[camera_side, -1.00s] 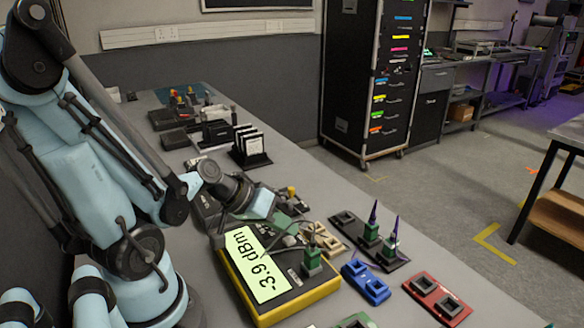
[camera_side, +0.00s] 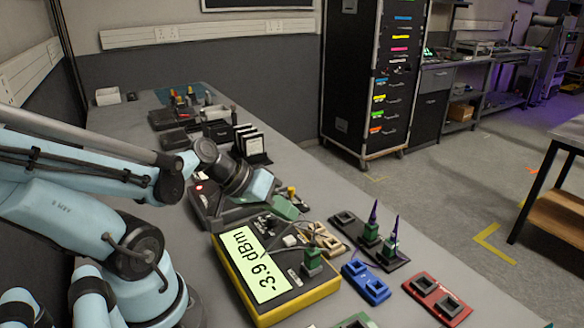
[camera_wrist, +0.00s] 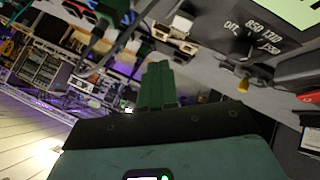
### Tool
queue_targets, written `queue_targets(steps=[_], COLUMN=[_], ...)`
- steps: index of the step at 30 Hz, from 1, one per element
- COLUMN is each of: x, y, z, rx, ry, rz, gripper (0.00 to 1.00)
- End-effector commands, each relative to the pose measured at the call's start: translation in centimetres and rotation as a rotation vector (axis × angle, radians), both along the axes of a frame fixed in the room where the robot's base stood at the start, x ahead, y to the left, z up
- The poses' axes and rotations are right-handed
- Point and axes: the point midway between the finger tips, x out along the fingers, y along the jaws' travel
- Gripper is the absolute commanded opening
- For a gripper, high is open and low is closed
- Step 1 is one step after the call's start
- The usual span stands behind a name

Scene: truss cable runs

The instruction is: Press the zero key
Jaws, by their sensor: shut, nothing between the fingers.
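The power meter (camera_side: 236,272), black with a yellow edge, lies on the bench in the side view. Its pale green display (camera_side: 258,265) reads "-3.9 dBm". A rotary knob (camera_side: 269,222) and small keys (camera_side: 290,240) sit on its face; I cannot read which one is the zero key. My gripper (camera_side: 298,207), with green fingers, is shut and empty, beyond the meter's far edge in the picture and apart from its keys. In the wrist view, the closed fingers (camera_wrist: 158,85) stand in the middle, with the meter's knob (camera_wrist: 243,47) and wavelength markings at upper right.
A green plug (camera_side: 312,260) with a cable stands on the meter. Beige (camera_side: 324,238), blue (camera_side: 366,283) and red (camera_side: 436,297) connector blocks lie to the right, with a dark block (camera_side: 384,252) holding purple-tipped plugs. A dark device (camera_side: 208,205) sits behind the meter.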

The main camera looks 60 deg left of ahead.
Motion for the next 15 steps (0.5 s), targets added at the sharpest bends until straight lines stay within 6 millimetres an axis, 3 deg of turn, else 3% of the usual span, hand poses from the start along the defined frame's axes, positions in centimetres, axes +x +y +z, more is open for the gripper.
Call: queue_targets(steps=[6,15], x=[-0.1,0.0], y=[0.0,0.0], z=[1.6,1.8], rx=[0.000,0.000], ry=[0.000,0.000], rz=[0.000,0.000], gripper=[0.00,0.00])
